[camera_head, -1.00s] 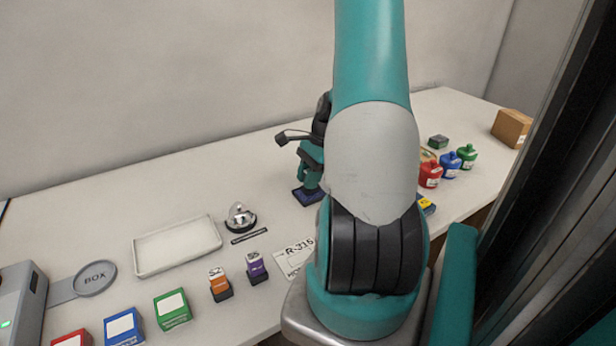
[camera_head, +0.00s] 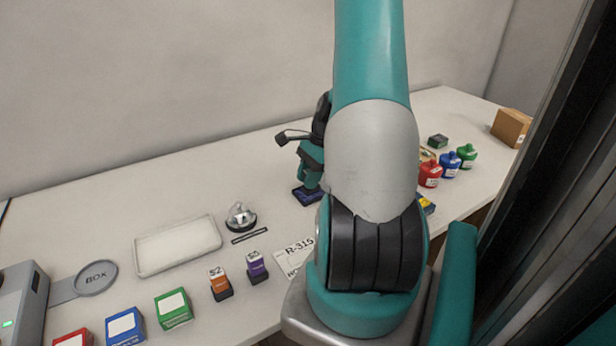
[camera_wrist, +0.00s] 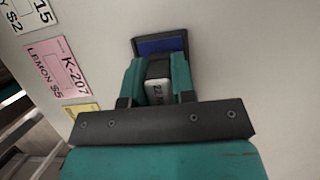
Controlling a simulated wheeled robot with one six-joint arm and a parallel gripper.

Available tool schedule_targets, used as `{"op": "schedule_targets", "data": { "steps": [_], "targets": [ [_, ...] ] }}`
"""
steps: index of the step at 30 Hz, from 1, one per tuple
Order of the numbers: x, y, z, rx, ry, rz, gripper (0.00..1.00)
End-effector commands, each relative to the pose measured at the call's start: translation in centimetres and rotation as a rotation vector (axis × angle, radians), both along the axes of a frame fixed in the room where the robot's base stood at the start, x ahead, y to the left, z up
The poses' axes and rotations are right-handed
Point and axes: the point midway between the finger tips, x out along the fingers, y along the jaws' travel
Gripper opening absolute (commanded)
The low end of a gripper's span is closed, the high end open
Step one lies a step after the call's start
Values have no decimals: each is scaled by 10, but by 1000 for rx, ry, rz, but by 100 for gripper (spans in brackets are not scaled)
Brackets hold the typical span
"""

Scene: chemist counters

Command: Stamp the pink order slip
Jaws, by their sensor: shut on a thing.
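The pink order slip (camera_wrist: 57,68), marked K-207 and LEMON S5, lies flat at the left of the wrist view; I cannot make it out in the head view. My gripper (camera_wrist: 157,72) is shut on a dark stamp with a white label (camera_wrist: 158,92). The stamp is at the blue ink pad (camera_wrist: 160,45), its lower end hidden between the fingers, so I cannot tell whether it touches the pad. In the head view my gripper (camera_head: 311,172) is right over the pad (camera_head: 303,196), left of my arm.
An orange stamp (camera_head: 220,285) and a purple stamp (camera_head: 257,268) stand near the front edge. A white slip (camera_head: 293,256) lies beside them. A tray (camera_head: 178,246) and a bell (camera_head: 240,215) are behind. Red, blue and green bottles (camera_head: 451,162) stand at the right.

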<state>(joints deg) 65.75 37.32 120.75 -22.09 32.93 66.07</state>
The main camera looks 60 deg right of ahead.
Motion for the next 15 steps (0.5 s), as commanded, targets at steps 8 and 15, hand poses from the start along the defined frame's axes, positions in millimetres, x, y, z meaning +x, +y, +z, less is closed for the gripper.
{"op": "schedule_targets", "data": {
  "steps": [8,15],
  "targets": [
    [-1,1,22,3,2,-1,9],
    [0,0,42,2,1,-1,9]
  ]
}}
